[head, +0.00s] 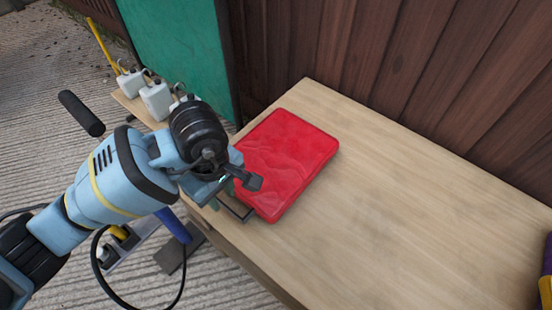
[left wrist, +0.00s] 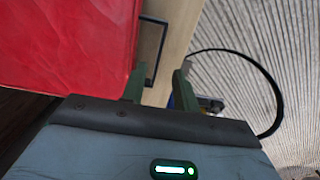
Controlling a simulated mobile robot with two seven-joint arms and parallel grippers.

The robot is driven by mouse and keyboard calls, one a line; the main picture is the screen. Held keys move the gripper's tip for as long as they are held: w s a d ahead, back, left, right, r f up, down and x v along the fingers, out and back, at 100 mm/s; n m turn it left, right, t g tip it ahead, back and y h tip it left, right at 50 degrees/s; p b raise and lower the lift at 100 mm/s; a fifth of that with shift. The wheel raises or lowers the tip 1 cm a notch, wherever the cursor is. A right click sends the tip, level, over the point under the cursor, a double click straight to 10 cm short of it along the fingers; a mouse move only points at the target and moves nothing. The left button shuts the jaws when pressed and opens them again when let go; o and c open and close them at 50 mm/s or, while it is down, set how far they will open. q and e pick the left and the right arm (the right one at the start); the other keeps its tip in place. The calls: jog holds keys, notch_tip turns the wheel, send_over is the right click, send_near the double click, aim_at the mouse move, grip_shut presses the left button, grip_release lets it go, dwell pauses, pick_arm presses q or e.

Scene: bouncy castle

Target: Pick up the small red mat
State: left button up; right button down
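The small red mat (head: 292,150) lies flat on the wooden table (head: 400,215), near its left edge. A thin dark handle (head: 236,208) sticks out at the mat's left side; it also shows in the left wrist view (left wrist: 153,45). I cannot tell whether it belongs to the mat or the table. My left gripper (head: 243,183) is at the mat's left edge and hides part of it. In the left wrist view, its green fingers (left wrist: 158,78) are apart, with the handle's end close to the gap between them. My right gripper is not in view.
A dark wooden wall (head: 390,60) stands behind the table. White jugs (head: 157,98) stand on a narrow shelf at the left, by a green panel (head: 180,45). A purple and yellow thing (head: 546,275) is cut off at the right edge. The table right of the mat is clear.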

aim_at(226, 206)
pick_arm(q)
notch_tip(226, 206, down, 4)
jog(key=shift+w+f+b, duration=0.1)
jog(key=shift+b, duration=1)
jog(key=shift+f, duration=0.45)
grip_shut()
jog(key=shift+r, duration=0.1)
